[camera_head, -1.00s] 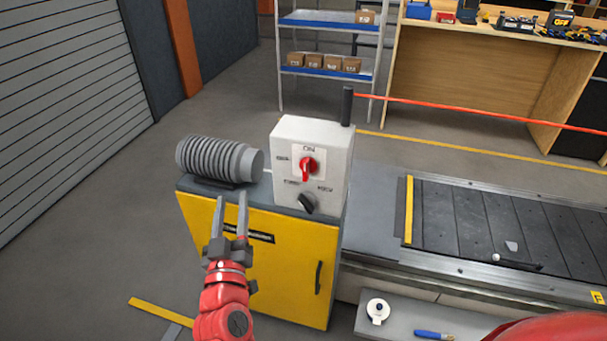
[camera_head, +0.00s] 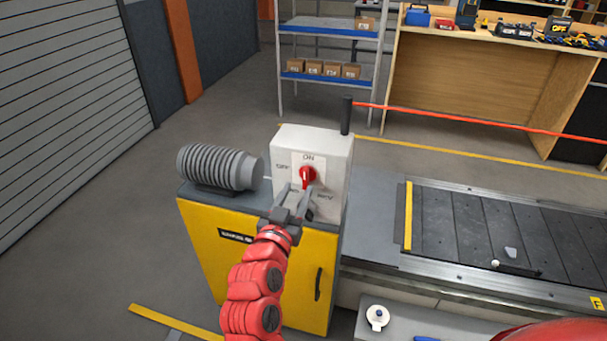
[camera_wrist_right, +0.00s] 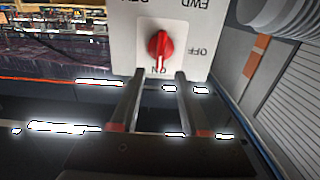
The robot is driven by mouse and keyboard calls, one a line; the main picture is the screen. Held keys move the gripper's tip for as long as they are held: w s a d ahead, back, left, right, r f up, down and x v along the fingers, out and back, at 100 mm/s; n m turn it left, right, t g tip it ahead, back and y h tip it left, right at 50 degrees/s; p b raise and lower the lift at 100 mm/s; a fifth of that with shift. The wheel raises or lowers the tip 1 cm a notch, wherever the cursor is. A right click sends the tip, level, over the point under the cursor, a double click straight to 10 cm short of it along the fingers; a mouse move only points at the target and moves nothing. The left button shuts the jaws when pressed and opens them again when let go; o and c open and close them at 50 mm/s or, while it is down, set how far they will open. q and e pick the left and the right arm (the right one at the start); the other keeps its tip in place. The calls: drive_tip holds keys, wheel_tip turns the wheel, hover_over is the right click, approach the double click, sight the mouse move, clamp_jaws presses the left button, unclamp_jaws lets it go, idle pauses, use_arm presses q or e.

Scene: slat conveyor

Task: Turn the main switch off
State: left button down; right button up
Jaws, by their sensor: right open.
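The main switch is a red knob (camera_head: 308,175) on a white plate on the front of the pale control box (camera_head: 335,150). Its handle stands upright, in line with the ON label; OFF is marked to its left in the head view. My right gripper (camera_head: 298,187) is open and empty, just in front of the box with its fingertips close to the knob. In the right wrist view, turned upside down, the red knob (camera_wrist_right: 160,48) shows just beyond the gap between the fingertips (camera_wrist_right: 160,75). Contact cannot be told. My left gripper is not seen.
The box stands on a yellow cabinet (camera_head: 300,265), beside a grey ribbed motor (camera_head: 215,167). The slat conveyor (camera_head: 455,225) runs to the right. A grey ledge with a white tape roll (camera_head: 377,317) is in front. A shelf (camera_head: 325,77) stands behind.

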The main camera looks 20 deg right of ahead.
sight(304, 176)
drive_tip(key=x, duration=0.6)
drive_tip(key=shift+p, duration=0.4)
drive_tip(key=shift+c, duration=0.3)
clamp_jaws()
